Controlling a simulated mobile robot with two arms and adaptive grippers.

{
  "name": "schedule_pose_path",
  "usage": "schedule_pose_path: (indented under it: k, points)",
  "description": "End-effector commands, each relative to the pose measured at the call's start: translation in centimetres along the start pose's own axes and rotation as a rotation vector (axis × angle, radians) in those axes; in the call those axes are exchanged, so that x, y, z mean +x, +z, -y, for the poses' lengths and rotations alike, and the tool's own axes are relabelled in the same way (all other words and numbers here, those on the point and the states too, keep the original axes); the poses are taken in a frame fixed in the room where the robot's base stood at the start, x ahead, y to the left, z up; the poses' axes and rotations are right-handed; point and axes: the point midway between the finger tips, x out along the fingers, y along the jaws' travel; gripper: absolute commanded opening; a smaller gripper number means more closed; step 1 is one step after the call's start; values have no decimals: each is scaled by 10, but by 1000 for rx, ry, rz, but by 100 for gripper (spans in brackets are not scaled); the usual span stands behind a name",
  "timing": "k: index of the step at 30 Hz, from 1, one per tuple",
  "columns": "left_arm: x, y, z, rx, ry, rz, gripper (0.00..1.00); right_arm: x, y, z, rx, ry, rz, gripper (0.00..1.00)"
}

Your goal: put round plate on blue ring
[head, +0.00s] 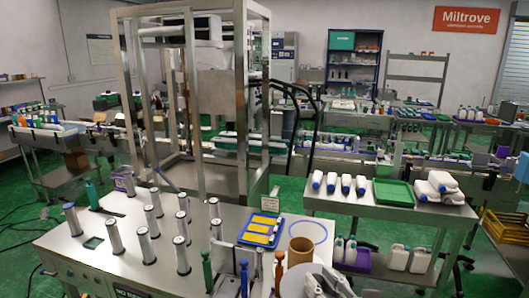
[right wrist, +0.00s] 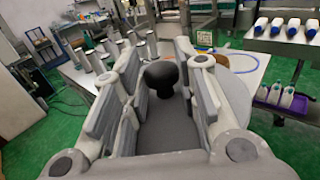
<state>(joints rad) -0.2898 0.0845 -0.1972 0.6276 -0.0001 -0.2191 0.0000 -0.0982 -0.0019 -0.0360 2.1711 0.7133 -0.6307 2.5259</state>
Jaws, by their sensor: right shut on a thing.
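The round plate (head: 292,281) is a grey disc at the bottom edge of the head view, partly hidden by my right gripper (head: 325,284). In the right wrist view, a black knob (right wrist: 160,74) stands between the fingers of the right gripper (right wrist: 160,85), which is shut on it. The grey plate shows behind the right finger (right wrist: 236,98). The blue ring (head: 326,233) lies on the steel table, beyond the plate and apart from it. The brown tube hides part of the view near the ring's front.
The brown tube (head: 299,257) stands between plate and ring. A blue tray (head: 245,239) with yellow pieces lies left of the ring. Red (head: 279,270), blue and green upright items stand at the table's front. Several metal cylinders (head: 180,254) stand on the left.

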Motion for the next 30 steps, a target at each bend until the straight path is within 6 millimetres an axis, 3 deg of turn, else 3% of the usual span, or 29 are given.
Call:
schedule_pose_path:
  k: [8, 15, 21, 30]
  points:
    - [0, 10, 0, -1, -1, 14, 40, -45, -26, -8, 6, -102, -4, 0]
    - [-1, 17, -9, 0, 11, 25, 40, -105, -46, -10, 4, -250, -6, 0]
    - [-1, 15, -10, 2, 13, 23, 40, -148, -51, -8, 1, -361, -3, 0]
    - [0, 10, -9, 2, 11, 15, 40, -174, -50, -5, 1, -433, 3, 0]
